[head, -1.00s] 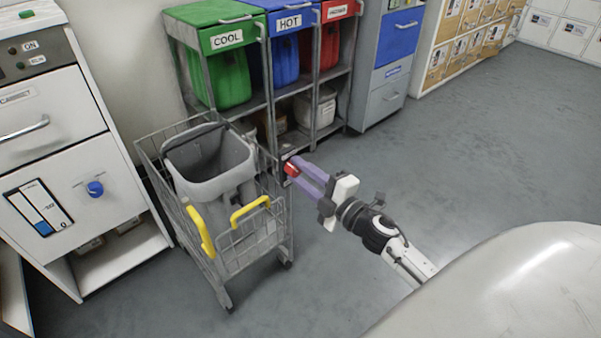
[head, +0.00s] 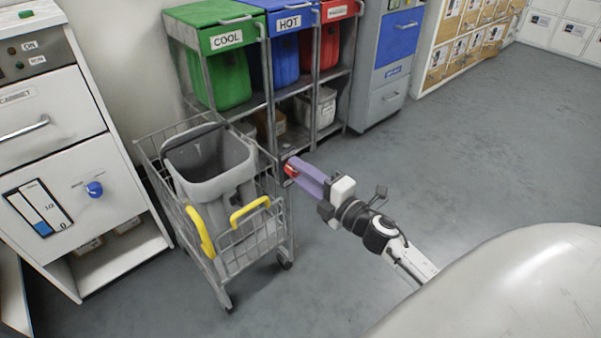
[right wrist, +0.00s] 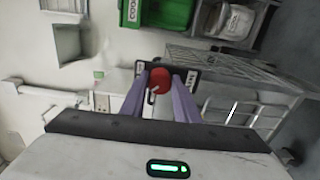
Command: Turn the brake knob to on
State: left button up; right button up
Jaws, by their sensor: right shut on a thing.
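The red brake knob (head: 289,171) is at the right side of the wire cart (head: 228,262), partly hidden by my fingers in the head view. My right gripper (head: 297,168), with purple fingers, is shut on it. In the right wrist view the knob (right wrist: 160,76) sits between the two fingertips, in front of a dark plate (right wrist: 183,68) with small white labels at each end, too small to read. A thin light pointer shows at the knob's lower edge. I cannot tell which label it points to. My left gripper is not in view.
The cart holds a grey bin (head: 210,165) and has yellow handles (head: 249,212). Behind it stands a rack with green (head: 215,42), blue and red bins. A white cabinet (head: 75,150) with a blue knob (head: 95,189) stands left. The floor to the right is clear.

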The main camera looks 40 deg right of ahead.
jog(key=o, duration=1)
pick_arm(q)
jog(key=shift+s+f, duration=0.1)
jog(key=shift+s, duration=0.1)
pick_arm(e)
jog(key=shift+o, duration=0.2)
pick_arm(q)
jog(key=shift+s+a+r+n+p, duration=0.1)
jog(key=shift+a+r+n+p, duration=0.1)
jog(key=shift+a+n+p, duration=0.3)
pick_arm(e)
jog(key=s, duration=1)
jog(key=shift+s+d, duration=0.15)
jog(key=shift+d, duration=0.25)
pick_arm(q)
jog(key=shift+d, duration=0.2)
